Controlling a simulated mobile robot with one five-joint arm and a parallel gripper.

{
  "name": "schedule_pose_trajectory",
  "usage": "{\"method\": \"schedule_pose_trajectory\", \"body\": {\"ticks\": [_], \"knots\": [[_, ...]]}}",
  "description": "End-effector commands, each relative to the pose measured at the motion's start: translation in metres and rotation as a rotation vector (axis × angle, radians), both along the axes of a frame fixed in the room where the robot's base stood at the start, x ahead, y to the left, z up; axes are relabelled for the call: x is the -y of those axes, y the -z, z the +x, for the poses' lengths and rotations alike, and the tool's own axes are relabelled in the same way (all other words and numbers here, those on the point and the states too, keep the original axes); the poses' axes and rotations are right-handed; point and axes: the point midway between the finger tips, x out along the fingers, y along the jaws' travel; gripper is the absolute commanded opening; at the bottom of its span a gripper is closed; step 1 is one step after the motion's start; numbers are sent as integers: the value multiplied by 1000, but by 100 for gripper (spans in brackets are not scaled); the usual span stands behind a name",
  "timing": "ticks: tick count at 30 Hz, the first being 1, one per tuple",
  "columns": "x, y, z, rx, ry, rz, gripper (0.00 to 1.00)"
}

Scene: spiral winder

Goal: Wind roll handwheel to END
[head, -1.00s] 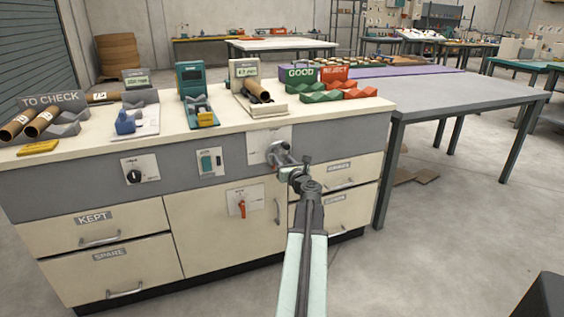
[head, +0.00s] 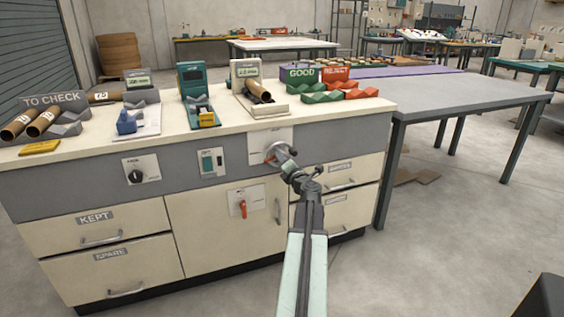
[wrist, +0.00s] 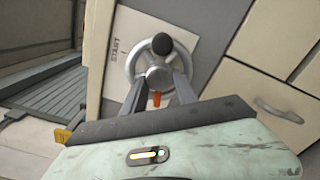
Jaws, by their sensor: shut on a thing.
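The roll handwheel (head: 272,149) is a grey wheel on a white plate on the bench front, right of the middle. The wrist view shows its spoked rim (wrist: 128,62), a black knob (wrist: 162,44) at the top and an orange pointer (wrist: 154,100) at the bottom. A START mark (wrist: 118,50) is on the plate at upper left. No END mark is legible. My gripper (wrist: 157,82) is shut on the handwheel, its fingers on either side of the grey hub. It also shows at the wheel in the head view (head: 287,160).
A red-handled switch (head: 243,208) is on the cabinet door below, left of the wheel. A teal switch (head: 211,162) and a black dial (head: 135,175) are further left. Drawers with handles lie below right. A grey table (head: 470,105) stands right of the bench.

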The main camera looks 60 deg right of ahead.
Motion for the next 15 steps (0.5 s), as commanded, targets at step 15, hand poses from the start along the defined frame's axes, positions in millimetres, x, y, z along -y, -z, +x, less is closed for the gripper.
{"method": "schedule_pose_trajectory", "body": {"ticks": [15], "knots": [[-2,-1,3,128,-6,174,0]]}}
